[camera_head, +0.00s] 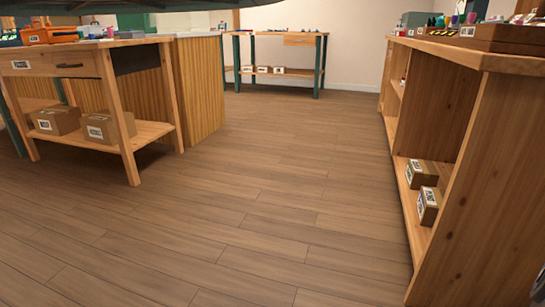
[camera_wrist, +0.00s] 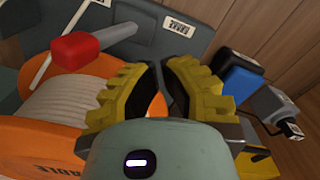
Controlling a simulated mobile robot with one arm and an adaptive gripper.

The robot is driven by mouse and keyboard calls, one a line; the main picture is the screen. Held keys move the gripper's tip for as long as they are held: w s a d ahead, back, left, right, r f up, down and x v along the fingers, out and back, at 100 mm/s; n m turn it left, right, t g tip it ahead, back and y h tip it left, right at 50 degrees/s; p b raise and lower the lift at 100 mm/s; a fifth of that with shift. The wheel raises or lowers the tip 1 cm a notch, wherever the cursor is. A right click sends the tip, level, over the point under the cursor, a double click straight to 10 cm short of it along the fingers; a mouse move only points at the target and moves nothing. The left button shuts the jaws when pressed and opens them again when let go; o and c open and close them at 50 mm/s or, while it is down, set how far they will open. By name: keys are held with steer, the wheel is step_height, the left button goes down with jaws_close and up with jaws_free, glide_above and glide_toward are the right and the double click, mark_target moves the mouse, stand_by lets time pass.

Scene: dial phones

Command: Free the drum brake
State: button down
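In the wrist view an orange cable drum (camera_wrist: 112,108) wound with pale cable (camera_wrist: 82,100) is at the left, with "CABLE" lettering on its near flange. A brake lever with a red grip (camera_wrist: 75,48) and a grey rod (camera_wrist: 117,37) lies above the cable. A white label (camera_wrist: 180,25), seemingly reading "BRAKE", is on the grey panel behind. My gripper (camera_wrist: 161,67), with yellow ribbed fingers, is right of the drum and the red grip, apart from the grip. Only a narrow gap shows between its fingertips; nothing is visibly held. The head view shows neither drum nor gripper.
Blue (camera_wrist: 241,75) and grey (camera_wrist: 275,105) blocks stand right of my gripper. In the head view, wood floor (camera_head: 270,190) is clear between a left workbench (camera_head: 70,72) and a right shelf unit (camera_head: 500,150). Another table (camera_head: 275,70) stands at the back.

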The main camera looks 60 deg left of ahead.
step_height(320, 180, up, 6)
steer(key=w+p, duration=0.1)
steer(key=p, duration=0.4)
steer(key=shift+w+a+r, duration=0.15)
steer(key=shift+a+r, duration=0.1)
steer(key=shift+a, duration=0.15)
steer(key=shift+p, duration=0.35)
